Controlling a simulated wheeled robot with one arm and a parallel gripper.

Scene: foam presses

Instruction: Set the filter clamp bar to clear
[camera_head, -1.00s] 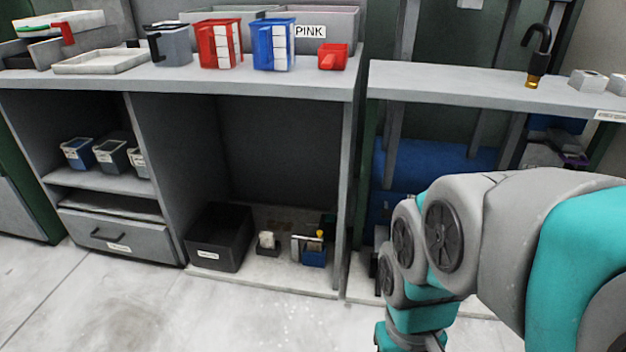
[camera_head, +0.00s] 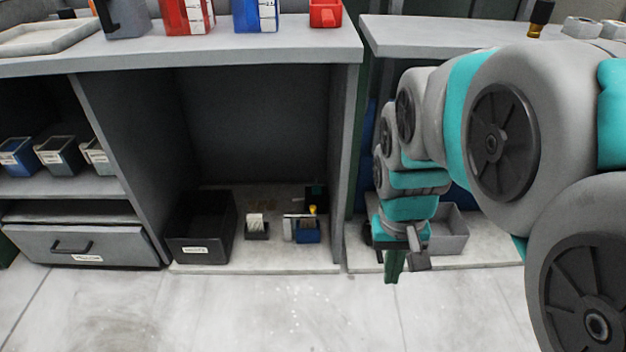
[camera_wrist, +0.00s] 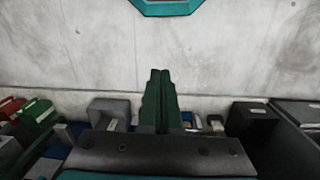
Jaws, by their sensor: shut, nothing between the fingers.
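My gripper (camera_head: 394,266) hangs low in front of the right-hand bay, with its green fingers pointing down. In the wrist view its fingers (camera_wrist: 160,98) lie side by side, shut and empty. A small blue unit (camera_head: 307,234) with a silvery bar (camera_head: 289,228) and a yellow knob (camera_head: 312,209) stands on the floor board of the middle bay, left of my gripper and apart from it. I cannot tell for sure whether this bar is the filter clamp bar, and its setting is too small to read.
A black labelled bin (camera_head: 203,232) and a small dark holder (camera_head: 256,226) stand left of the blue unit. A grey bin (camera_head: 449,232) is behind my gripper. An upright panel (camera_head: 344,180) separates the two bays. The floor (camera_head: 250,310) in front is clear.

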